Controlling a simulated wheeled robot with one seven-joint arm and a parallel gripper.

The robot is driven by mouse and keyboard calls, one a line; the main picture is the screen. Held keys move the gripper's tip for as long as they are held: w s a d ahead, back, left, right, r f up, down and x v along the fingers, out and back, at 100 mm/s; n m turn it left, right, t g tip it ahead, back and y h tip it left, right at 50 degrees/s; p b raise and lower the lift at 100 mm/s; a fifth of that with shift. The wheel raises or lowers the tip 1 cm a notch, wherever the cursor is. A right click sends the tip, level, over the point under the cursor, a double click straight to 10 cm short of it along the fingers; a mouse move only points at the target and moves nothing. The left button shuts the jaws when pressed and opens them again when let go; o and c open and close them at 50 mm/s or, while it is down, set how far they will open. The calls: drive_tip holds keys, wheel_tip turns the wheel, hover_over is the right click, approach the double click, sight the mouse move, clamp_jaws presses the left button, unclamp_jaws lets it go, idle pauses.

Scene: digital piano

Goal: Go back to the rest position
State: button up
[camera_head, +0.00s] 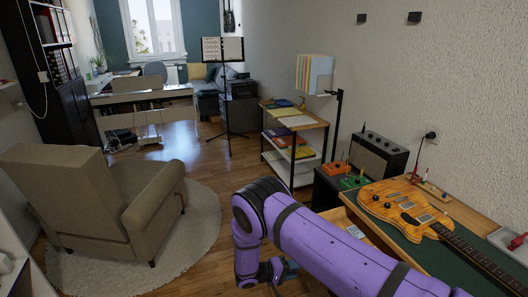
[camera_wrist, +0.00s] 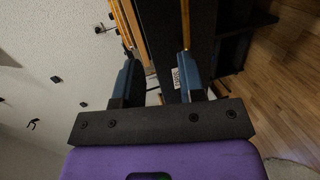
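My gripper (camera_wrist: 157,68) shows in the wrist view with its two blue fingers apart and nothing held between them. A dark panel with a wooden edge lies beyond the fingers; whether either finger touches it cannot be told. In the head view my purple arm reaches in from the lower right and bends down at a black joint. A bit of the gripper's blue shows low in the picture, left of the workbench (camera_head: 450,262); the rest of the gripper is hidden or unclear there.
An orange electric guitar (camera_head: 405,208) lies on the workbench. A black amplifier (camera_head: 376,157) and a shelf (camera_head: 292,160) stand along the right wall. A beige armchair (camera_head: 70,190) stands on a round rug (camera_head: 185,240) at left. Wooden floor (camera_head: 225,170) is clear in the middle.

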drive_tip(key=w+d+r+m+g+y, duration=0.1)
drive_tip(key=w+d+r+g+y, duration=0.1)
drive_tip(key=r, duration=0.9)
drive_tip(key=w+d+r+m+g+y, duration=0.1)
drive_tip(key=d+r+m+g, duration=0.1)
drive_tip(key=r, duration=1)
drive_tip(key=s+d+r+y, duration=0.2)
drive_tip(key=d+r, duration=0.1)
drive_tip(key=r, duration=0.4)
drive_tip(key=s+d+r+g+y, duration=0.1)
drive_tip(key=s+d+r, duration=0.1)
drive_tip(key=r, duration=0.5)
drive_tip(key=s+d+r+y, duration=0.2)
drive_tip(key=d+r, duration=0.1)
drive_tip(key=r, duration=0.4)
drive_tip(key=s+d+r+m+t+y, duration=0.15)
drive_tip(key=s+d+r+y, duration=0.35)
drive_tip(key=s+r, duration=0.85)
drive_tip(key=s+d+r+t, duration=0.1)
drive_tip(key=s+t, duration=0.1)
drive_tip(key=s, duration=0.6)
drive_tip(key=s+d+r+n+t+y, duration=0.1)
drive_tip(key=s+r+t, duration=0.1)
drive_tip(key=s, duration=0.6)
drive_tip(key=shift+s+t, duration=0.2)
drive_tip(key=shift+t, duration=0.15)
